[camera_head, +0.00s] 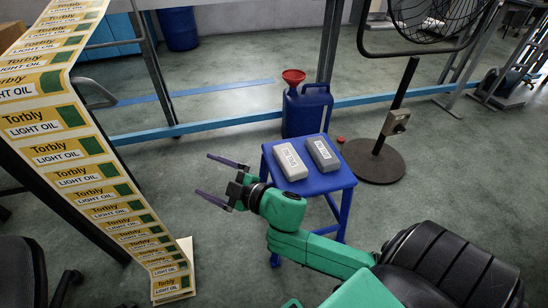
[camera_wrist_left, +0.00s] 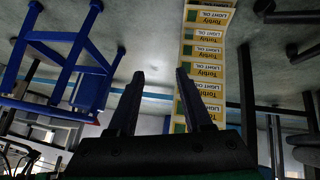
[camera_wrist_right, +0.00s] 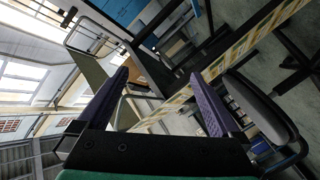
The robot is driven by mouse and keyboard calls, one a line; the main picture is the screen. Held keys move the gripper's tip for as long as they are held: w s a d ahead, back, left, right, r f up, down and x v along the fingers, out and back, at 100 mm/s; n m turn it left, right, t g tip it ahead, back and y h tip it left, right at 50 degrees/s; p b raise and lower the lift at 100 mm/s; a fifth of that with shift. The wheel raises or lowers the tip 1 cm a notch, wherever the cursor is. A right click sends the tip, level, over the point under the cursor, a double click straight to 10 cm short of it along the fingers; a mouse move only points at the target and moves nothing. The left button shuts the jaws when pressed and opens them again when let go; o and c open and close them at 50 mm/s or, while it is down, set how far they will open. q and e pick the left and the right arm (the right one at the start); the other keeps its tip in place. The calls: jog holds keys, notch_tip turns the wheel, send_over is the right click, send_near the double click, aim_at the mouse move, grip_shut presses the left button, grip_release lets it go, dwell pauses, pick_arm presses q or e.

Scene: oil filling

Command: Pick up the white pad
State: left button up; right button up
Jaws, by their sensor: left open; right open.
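The white pad (camera_head: 290,162) lies on the left half of a blue stool (camera_head: 308,187) in the head view, with dark lettering on its top. A dark grey pad (camera_head: 323,153) lies just right of it. My right gripper (camera_head: 220,177) is open and empty, left of the stool and apart from the white pad, its fingers pointing left. It also shows open in the right wrist view (camera_wrist_right: 160,95). My left gripper (camera_wrist_left: 155,95) shows only in the left wrist view, open and empty. There the blue stool (camera_wrist_left: 62,55) appears at upper left; the white pad is not visible.
A blue jug (camera_head: 306,110) with a red funnel (camera_head: 293,76) stands behind the stool. A fan on a round base (camera_head: 373,161) stands at right. A long strip of oil labels (camera_head: 85,165) hangs at left. Floor between strip and stool is clear.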

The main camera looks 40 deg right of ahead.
jog(key=a+r+n+g+y, duration=0.1)
jog(key=a+r+n+y, duration=0.4)
jog(key=n, duration=0.3)
jog(key=n+g+h, duration=1)
jog(key=n+h, duration=0.2)
jog(key=h, duration=0.1)
send_near(290, 157)
jog(key=b+x, duration=0.1)
jog(key=x, duration=0.2)
jog(key=b+x, duration=0.2)
jog(key=x, duration=0.2)
jog(key=shift+s+a, duration=0.15)
jog(key=shift+a, duration=0.05)
jog(key=b+x, duration=0.1)
jog(key=x, duration=0.2)
jog(key=shift+d+f, duration=0.15)
jog(key=shift+f, duration=0.05)
pick_arm(q)
jog(key=d+f+n+t+h, duration=0.1)
jog(key=d+f+t+h, duration=0.1)
jog(key=d+f+t, duration=0.1)
jog(key=d+t, duration=0.1)
jog(key=d, duration=0.1)
jog(key=shift+w+d+f+t, duration=0.2)
jog(key=shift+d+t, duration=0.1)
pick_arm(e)
jog(key=shift+r, duration=0.15)
jog(key=shift+c, duration=0.3)
jog(key=c, duration=1.1)
